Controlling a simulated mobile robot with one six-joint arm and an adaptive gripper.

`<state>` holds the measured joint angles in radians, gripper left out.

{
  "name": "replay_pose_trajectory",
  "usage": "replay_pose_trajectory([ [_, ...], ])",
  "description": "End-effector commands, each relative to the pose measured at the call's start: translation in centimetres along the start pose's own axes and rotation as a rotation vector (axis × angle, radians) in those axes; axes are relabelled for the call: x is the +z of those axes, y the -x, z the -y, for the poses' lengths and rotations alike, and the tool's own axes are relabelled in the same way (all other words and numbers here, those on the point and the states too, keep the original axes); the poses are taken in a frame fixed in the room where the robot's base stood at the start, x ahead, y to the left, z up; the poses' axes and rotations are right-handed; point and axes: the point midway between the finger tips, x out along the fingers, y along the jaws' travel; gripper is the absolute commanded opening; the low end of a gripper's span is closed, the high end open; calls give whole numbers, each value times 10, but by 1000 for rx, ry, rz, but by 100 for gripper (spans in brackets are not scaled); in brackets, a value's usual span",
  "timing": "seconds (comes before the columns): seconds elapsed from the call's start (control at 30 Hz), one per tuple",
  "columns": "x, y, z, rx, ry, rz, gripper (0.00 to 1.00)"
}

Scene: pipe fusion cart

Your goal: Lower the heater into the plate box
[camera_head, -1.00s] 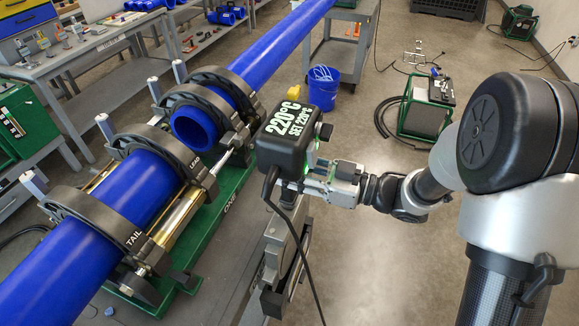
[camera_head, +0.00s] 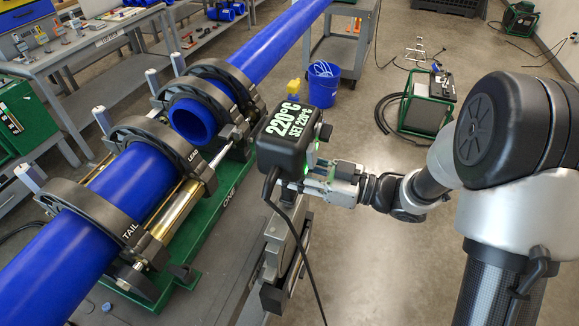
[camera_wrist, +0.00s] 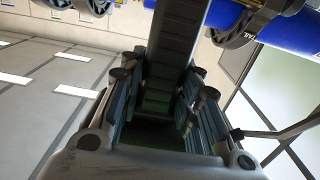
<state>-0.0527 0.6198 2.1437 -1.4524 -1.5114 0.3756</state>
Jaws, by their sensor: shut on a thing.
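The heater (camera_head: 284,138) is a black box with a white "220°C SET 220°C" readout on top and a small green light at its side. My gripper (camera_head: 318,184) is shut on it from the right and holds it upright at the cart's right side. In the wrist view, a dark ribbed part of the heater (camera_wrist: 176,50) lies between the two fingers of my gripper (camera_wrist: 160,105). A narrow grey metal holder (camera_head: 277,250), seemingly the plate box, stands below the heater at the cart's edge. I cannot tell whether the heater's plate is inside it.
Blue pipes (camera_head: 120,205) lie in black clamps on the green fusion frame (camera_head: 215,215), left of the heater. A black cable (camera_head: 300,255) hangs from the heater past the holder. A blue bucket (camera_head: 323,85) and a green generator (camera_head: 425,105) stand on open floor behind.

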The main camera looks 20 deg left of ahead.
Motion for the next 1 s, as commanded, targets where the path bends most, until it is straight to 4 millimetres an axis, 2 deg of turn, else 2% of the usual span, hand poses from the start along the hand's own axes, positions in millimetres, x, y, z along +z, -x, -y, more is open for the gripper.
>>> replay_pose_trajectory([
  [0.03,-10,0,-2,0,13,-20,0],
  [0.47,-10,0,-2,0,13,-19,0],
  [1.0,1,0,-2,0,12,-19,0],
])
